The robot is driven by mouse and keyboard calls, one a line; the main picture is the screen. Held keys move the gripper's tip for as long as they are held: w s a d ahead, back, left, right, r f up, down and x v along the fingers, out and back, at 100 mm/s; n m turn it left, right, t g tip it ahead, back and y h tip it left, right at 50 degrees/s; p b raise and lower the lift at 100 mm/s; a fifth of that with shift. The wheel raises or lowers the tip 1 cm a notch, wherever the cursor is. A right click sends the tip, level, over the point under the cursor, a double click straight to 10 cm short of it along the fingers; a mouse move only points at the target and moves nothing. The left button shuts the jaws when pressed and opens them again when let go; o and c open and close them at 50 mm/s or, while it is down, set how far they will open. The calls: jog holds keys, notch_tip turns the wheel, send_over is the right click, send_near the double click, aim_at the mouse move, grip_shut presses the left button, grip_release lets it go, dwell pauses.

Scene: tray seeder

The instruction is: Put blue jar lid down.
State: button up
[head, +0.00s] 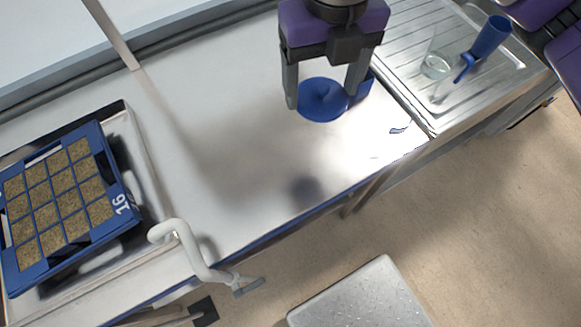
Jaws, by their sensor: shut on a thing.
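The blue jar lid (323,99) is a round blue disc in the head view, at upper centre. My gripper (322,97), with a purple body and grey fingers, is shut on it, one finger at each side. The lid is over the pale metal worktop (230,130). A round dark shadow lies on the worktop below it in the picture, apart from the lid, so the lid looks raised. Another blue piece (367,84) shows behind the right finger; I cannot tell what it is.
A blue seed tray (122,203) marked 16 sits at left. A clear glass (436,67) and a blue scoop-like vessel (490,38) are on the ridged draining board (405,50) at right. A pale curved pipe (190,250) stands at the front edge. The worktop's middle is clear.

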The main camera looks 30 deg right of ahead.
aim_at(311, 157)
jog(key=shift+n, duration=1.2)
jog(key=shift+a+f, duration=0.1)
jog(key=shift+f, duration=0.2)
notch_tip(311, 157, down, 19)
jog(key=shift+f+b, duration=0.15)
jog(key=shift+b, duration=0.35)
jog(key=shift+f, duration=0.1)
jog(key=shift+f, duration=0.15)
jog(key=o, duration=1.3)
